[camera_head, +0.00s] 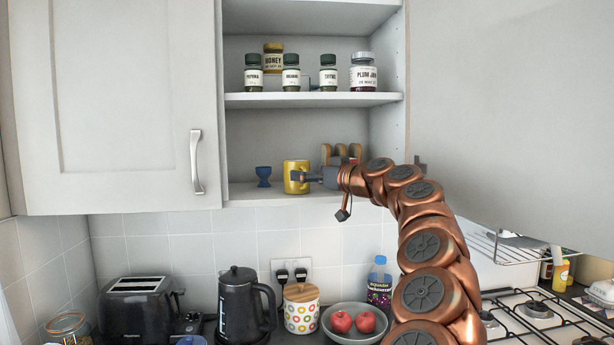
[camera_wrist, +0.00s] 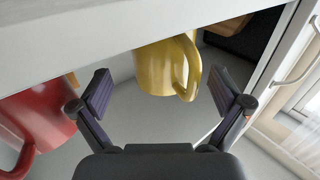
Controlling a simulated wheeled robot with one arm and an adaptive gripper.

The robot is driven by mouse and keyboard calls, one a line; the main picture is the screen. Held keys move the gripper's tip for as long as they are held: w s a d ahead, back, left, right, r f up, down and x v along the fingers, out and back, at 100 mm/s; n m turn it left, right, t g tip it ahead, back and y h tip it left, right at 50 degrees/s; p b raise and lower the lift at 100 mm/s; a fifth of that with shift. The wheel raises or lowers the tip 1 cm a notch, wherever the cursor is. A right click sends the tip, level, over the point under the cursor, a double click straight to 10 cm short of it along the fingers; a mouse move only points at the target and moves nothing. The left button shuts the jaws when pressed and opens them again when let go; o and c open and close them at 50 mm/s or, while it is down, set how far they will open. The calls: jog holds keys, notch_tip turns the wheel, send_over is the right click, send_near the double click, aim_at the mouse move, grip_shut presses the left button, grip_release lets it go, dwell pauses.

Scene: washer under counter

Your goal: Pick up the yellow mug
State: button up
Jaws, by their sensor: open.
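The yellow mug (camera_head: 292,168) stands on the lower shelf of the open wall cupboard, just right of a blue egg cup (camera_head: 264,174). My gripper (camera_head: 303,177) reaches in from the right, its fingers overlapping the mug's right side in the head view. In the wrist view the yellow mug (camera_wrist: 155,70) shows ahead, between the two spread fingers of my gripper (camera_wrist: 160,82), its handle towards the right finger. The jaws are open and empty. Contact with the mug cannot be told. A white panel hides part of the mug in the wrist view.
A red mug (camera_wrist: 38,112) is close to the left finger in the wrist view. A wooden item (camera_head: 341,151) stands behind my gripper. The upper shelf (camera_head: 313,99) holds several jars. The cupboard doors stand on both sides; a kettle (camera_head: 243,305) is on the counter below.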

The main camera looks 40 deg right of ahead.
jog(key=shift+w+a+f+p, duration=0.15)
jog(key=shift+w+p, duration=0.7)
jog(key=shift+w, duration=1.2)
jog(key=c, duration=1.4)
